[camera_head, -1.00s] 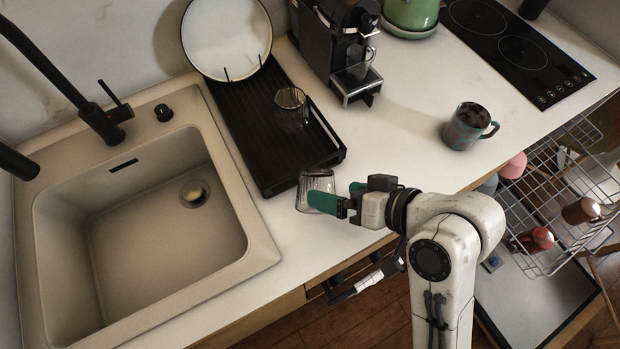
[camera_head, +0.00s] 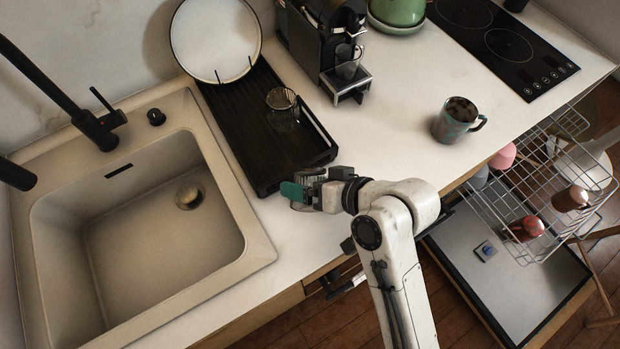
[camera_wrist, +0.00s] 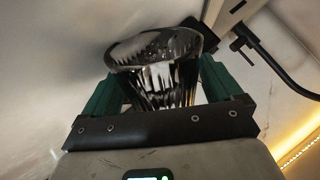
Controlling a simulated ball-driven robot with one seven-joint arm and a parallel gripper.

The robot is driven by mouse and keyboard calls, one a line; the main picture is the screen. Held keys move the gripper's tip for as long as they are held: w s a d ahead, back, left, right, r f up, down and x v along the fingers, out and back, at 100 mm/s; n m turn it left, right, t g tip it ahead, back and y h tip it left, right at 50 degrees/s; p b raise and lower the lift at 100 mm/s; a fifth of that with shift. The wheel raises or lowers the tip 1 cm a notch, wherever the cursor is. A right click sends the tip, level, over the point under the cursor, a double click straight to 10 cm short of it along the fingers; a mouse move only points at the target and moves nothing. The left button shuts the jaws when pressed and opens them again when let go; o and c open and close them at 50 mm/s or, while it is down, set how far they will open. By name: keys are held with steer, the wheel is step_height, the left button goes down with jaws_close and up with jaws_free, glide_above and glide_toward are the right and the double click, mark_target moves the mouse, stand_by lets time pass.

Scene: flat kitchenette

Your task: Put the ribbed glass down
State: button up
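The clear ribbed glass (camera_wrist: 158,68) is between the green fingers of my gripper (camera_wrist: 160,88) in the wrist view, with a finger on each side of it. The fingers look closed around it. In the head view my gripper (camera_head: 292,192) is at the near end of the black drying rack, over the counter's front part. The glass (camera_head: 312,171) is mostly hidden there behind the fingers. I cannot tell whether its base touches the rack or the counter.
The black rack (camera_head: 240,125) bears another glass (camera_head: 284,104) and a round plate (camera_head: 215,40). The sink (camera_head: 262,240) is to the left. A coffee machine (camera_head: 318,40) stands behind, a mug (camera_head: 457,120) to the right. White counter (camera_head: 385,90) between them is clear.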

steer(key=c, duration=1.1)
steer(key=shift+o, duration=0.2)
steer(key=shift+r, duration=0.1)
